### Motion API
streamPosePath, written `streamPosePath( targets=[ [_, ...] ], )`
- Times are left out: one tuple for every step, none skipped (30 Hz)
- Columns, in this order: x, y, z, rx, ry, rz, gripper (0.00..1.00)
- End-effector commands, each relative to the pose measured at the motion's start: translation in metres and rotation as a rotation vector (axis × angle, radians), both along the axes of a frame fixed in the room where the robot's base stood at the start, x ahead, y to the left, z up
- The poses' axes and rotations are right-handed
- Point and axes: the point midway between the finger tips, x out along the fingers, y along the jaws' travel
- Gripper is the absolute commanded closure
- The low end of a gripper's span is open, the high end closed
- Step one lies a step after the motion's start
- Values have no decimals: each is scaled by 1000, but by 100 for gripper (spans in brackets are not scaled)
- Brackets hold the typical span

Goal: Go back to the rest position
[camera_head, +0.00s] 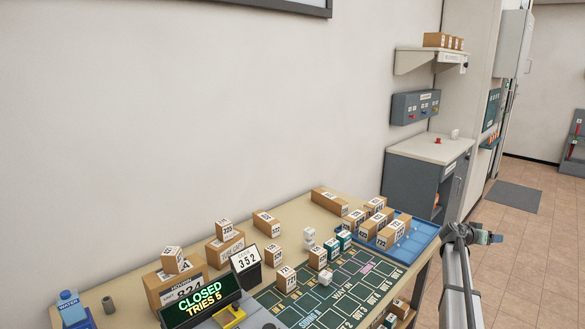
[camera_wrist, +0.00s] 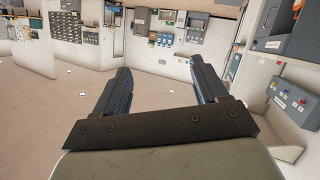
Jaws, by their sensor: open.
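My gripper (camera_wrist: 162,85) is open and empty in the wrist view, its two dark fingers spread wide and pointing out into the room. Nothing lies between the fingers. In the head view my gripper (camera_head: 497,238) shows at the right, beyond the right end of the table (camera_head: 105,290) and apart from it. My grey arm runs up to it from the bottom edge. The rest position itself is not marked in either view.
The table holds several numbered boxes (camera_head: 266,222), a blue tray (camera_head: 422,237), a green mat (camera_head: 345,290) and a sign (camera_head: 200,303) reading "CLOSED TRIES 5". A grey cabinet (camera_head: 415,180) stands behind. Open tiled floor (camera_head: 530,270) lies to the right.

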Motion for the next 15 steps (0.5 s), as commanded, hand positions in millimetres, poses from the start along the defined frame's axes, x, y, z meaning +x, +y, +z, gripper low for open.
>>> streamPosePath(
  targets=[
    [-18, -19, -6, -27, 24, -6, 28],
    [-25, -29, -9, -43, 39, -6, 28],
    [-36, -41, -15, -62, 61, -6, 28],
    [-44, -48, -20, -73, 78, -5, 28],
    [-52, -55, -25, -85, 97, -3, 28],
    [-63, -63, -35, -97, 122, -2, 28],
    [-71, -67, -43, -102, 141, 1, 28],
    [-77, -69, -51, -105, 159, 4, 28],
    [-85, -70, -62, -105, 183, 8, 28],
    [-89, -69, -72, -101, 198, 11, 28],
    [-94, -67, -80, -97, 214, 14, 28],
    [-99, -63, -93, -87, 234, 20, 28],
    [-103, -59, -103, -78, 248, 23, 28],
    [-107, -54, -114, -69, 264, 28, 28],
    [-111, -47, -128, -52, 283, 34, 28]
  ],
)
